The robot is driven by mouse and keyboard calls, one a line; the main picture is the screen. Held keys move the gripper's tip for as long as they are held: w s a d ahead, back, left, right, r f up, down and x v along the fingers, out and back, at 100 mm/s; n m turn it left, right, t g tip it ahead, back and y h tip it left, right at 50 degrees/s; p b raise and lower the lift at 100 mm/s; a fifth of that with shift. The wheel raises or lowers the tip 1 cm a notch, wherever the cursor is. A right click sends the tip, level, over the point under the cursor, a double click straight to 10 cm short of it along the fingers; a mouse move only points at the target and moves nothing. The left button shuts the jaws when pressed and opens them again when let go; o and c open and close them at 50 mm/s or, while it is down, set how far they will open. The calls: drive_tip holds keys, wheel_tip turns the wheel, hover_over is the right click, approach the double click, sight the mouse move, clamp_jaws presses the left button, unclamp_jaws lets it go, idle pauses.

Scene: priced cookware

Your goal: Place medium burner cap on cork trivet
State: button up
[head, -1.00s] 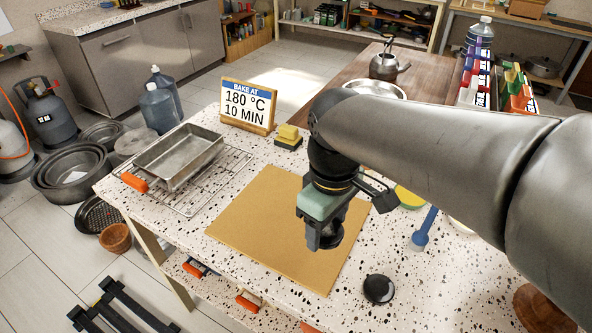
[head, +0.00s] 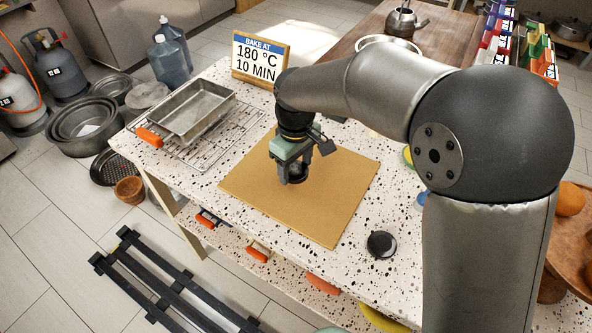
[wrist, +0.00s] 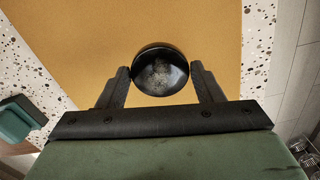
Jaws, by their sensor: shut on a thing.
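My gripper (head: 290,178) is shut on a round black burner cap (wrist: 160,71), with one finger on each side of it in the wrist view. In the head view the held cap (head: 294,174) shows low between the fingers, over the left part of the tan cork trivet (head: 320,208). The trivet is a flat square board on the speckled counter. I cannot tell whether the cap touches it. A second black round cap (head: 381,243) lies on the counter to the right of the trivet's front corner.
A metal loaf pan (head: 193,108) sits on a wire rack (head: 222,140) at the left. A baking sign (head: 260,60) stands behind. The trivet's right and front parts are bare. Orange handles (head: 257,252) show below the counter edge.

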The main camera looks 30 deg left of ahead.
sight(296, 170)
drive_tip(key=shift+f, duration=1.55)
drive_tip(key=shift+f, duration=0.1)
drive_tip(key=shift+f, duration=0.15)
drive_tip(key=o, duration=1)
wheel_tip(296, 170, up, 12)
drive_tip(key=shift+r, duration=0.25)
